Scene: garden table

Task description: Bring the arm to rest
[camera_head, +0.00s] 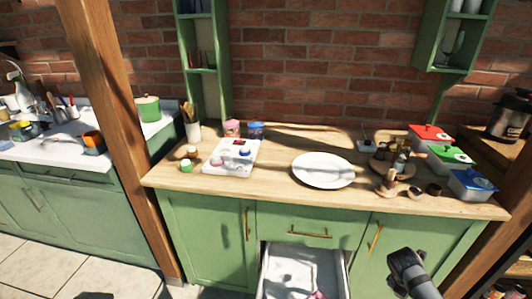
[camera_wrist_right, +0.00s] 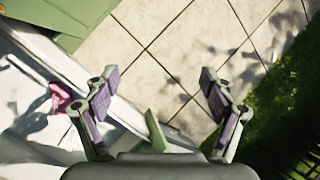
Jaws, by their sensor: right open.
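My right arm (camera_head: 412,274) shows at the lower right of the head view, in front of the green cabinet and to the right of the open drawer (camera_head: 347,272). In the right wrist view my right gripper (camera_wrist_right: 158,88) is open, with its two fingers wide apart and nothing between them. Pale floor tiles lie below it. A pink thing (camera_wrist_right: 60,98) lies on a light surface to the left of the fingers, apart from them. My left gripper is in neither view.
The wooden counter (camera_head: 270,190) holds a white plate (camera_head: 323,170), a white board (camera_head: 231,158), a round wooden tray with bottles, and lidded red (camera_head: 430,134), green (camera_head: 449,156) and blue (camera_head: 474,184) containers. The open drawer juts forward below. A wooden post (camera_head: 112,130) stands left.

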